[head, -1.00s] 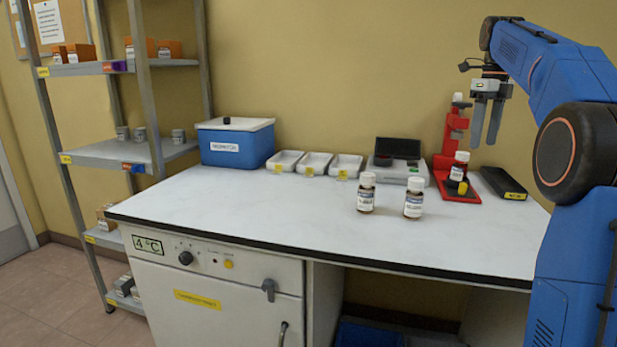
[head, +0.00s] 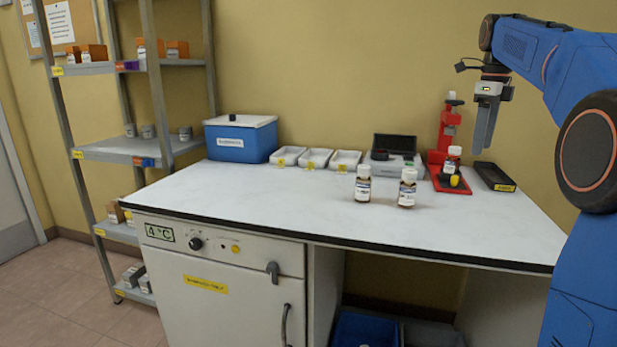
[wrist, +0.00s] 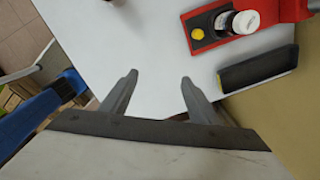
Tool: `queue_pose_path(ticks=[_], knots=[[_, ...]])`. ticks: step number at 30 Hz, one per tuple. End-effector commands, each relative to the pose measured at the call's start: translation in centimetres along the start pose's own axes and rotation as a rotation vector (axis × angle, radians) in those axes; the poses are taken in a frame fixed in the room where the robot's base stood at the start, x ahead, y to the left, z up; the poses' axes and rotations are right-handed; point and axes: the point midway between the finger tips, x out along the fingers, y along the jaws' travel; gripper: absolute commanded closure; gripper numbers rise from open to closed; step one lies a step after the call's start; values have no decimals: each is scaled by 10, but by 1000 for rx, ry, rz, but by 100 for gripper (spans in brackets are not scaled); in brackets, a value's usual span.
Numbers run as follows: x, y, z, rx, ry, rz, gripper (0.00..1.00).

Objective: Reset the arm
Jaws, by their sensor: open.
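My gripper (head: 486,125) hangs pointing down from my blue arm, above the right end of the white bench (head: 290,205). In the wrist view its two grey fingers (wrist: 158,92) are spread apart with only white bench surface between them. It is empty and touches nothing. A brown bottle with a white cap (head: 452,160) stands on the red stand (head: 446,182) below and left of my gripper; the stand also shows in the wrist view (wrist: 205,20). A black tray (head: 494,177) lies right of the stand and shows in the wrist view (wrist: 258,70).
Two brown bottles (head: 362,185) (head: 407,188) stand mid-bench. Behind them are several white trays (head: 315,158), a grey device (head: 390,172) and a blue box (head: 240,142). A metal shelf (head: 115,150) stands at the left. The front bench top is clear.

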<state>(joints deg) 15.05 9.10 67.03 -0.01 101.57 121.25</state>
Motion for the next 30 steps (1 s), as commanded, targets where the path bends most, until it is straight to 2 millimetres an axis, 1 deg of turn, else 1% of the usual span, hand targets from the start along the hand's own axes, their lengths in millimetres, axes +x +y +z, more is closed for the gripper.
queue_pose_path(ticks=[1,5,8,12,14,20,23,26,30], knots=[[0,8,-2,-38,-3,-5,44],[4,30,-5,-165,-13,-24,44],[10,55,-10,-303,-22,-44,44],[24,94,-20,-530,-31,-80,44],[31,111,-25,-627,-33,-97,44],[61,166,-44,-951,-32,-154,44],[80,194,-55,-1114,-26,-185,44],[100,220,-68,-1274,-16,-217,44],[132,257,-86,-1497,3,-262,44]])
